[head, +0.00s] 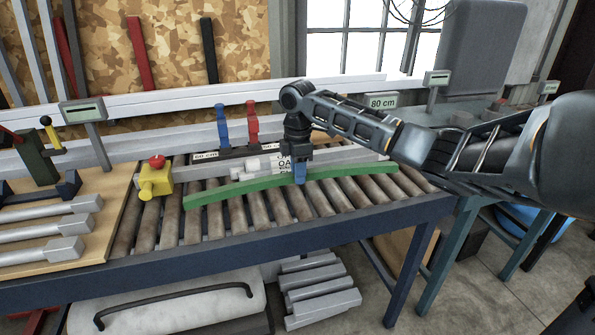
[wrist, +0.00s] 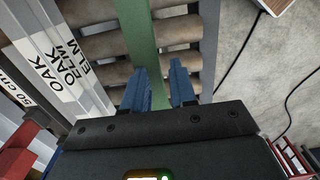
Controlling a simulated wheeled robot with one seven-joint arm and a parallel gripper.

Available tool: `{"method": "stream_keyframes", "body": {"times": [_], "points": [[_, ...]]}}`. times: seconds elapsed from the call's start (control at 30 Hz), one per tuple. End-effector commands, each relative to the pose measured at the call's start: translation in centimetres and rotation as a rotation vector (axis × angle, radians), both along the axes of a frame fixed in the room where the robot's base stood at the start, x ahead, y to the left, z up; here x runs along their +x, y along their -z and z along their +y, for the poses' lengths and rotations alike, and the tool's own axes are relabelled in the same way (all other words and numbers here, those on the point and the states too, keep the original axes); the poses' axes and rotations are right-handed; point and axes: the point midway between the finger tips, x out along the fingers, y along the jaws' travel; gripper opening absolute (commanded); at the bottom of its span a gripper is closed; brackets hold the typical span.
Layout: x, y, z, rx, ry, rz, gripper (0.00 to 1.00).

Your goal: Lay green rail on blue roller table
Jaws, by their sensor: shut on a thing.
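The long green rail (head: 235,188) stretches across the rollers of the blue roller table (head: 250,243), slanting up to the right. Whether it rests on the rollers or hangs just above them, I cannot tell. My gripper (head: 299,176) points down and is shut on the rail near its middle. In the wrist view the green rail (wrist: 141,35) runs down between the blue fingers of my gripper (wrist: 161,90), with the rollers (wrist: 182,30) beneath it. The palm hides the near part of the rail.
Pale boards (wrist: 62,50) labelled OAK and ELM lie close behind the rail. A yellow block with a red knob (head: 156,180) stands on the table's left. Blue (head: 222,127) and red (head: 252,122) clamps stand behind. Bare rollers lie in front of the rail.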

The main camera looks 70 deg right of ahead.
Motion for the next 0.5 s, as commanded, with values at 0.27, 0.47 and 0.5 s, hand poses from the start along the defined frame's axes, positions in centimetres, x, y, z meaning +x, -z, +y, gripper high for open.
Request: {"method": "stream_keyframes", "body": {"times": [0.27, 0.47, 0.5], "points": [[0.0, 2.4, 0.0, 0.0, 0.0, 0.001, 0.0], [0.0, 3.8, 0.0, -0.001, 0.0, 0.0, 0.0], [0.0, 4.1, 0.0, -0.001, 0.0, 0.0, 0.0]]}}
